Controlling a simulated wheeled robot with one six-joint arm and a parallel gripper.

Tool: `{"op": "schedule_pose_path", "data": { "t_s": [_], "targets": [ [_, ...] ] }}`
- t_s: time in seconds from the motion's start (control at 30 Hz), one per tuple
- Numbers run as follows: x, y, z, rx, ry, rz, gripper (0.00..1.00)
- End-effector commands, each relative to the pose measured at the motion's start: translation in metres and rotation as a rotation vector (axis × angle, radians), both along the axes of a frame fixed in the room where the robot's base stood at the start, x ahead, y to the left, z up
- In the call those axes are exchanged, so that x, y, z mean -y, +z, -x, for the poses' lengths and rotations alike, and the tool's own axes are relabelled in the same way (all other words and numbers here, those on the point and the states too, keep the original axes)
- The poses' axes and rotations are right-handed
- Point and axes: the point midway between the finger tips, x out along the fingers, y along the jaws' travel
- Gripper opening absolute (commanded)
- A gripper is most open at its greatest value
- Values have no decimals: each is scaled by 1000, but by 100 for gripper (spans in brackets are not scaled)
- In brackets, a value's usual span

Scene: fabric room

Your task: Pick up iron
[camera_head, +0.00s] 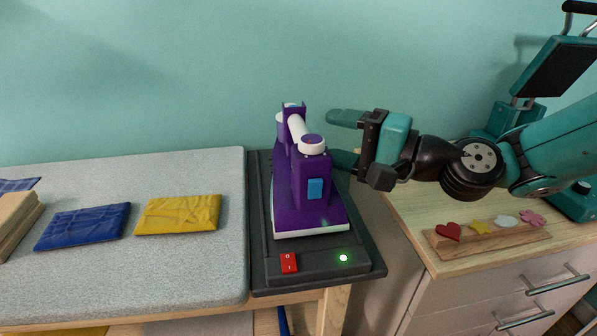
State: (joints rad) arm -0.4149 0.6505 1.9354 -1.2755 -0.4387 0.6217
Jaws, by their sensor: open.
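A purple iron (325,206) with a white handle and base edge and a blue button stands on a dark iron rest (365,246) at the right end of the ironing table. The rest has a red switch and a lit green light. My gripper (335,138) reaches in from the right. It is open, its two teal fingers pointing left at the right side of the iron. The upper finger is near handle height; the lower finger is partly hidden near the iron's body. I cannot tell whether they touch it.
Folded blue cloth (84,226) and yellow cloth (178,214) lie on the grey table top (190,267). A wooden cabinet (465,293) at right holds a wooden strip (480,244) with several coloured shapes. A teal machine (540,85) stands behind my arm. The wall is close behind.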

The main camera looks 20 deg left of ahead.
Motion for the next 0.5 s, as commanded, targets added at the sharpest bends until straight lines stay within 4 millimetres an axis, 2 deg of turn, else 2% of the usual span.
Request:
{"op": "schedule_pose_path", "data": {
  "t_s": [0.13,0.33,0.5],
  "targets": [
    [-13,0,-1,0,3,0,58],
    [-44,-1,-5,1,3,0,58],
    [-53,-2,-7,-1,0,0,58]
  ]
}}
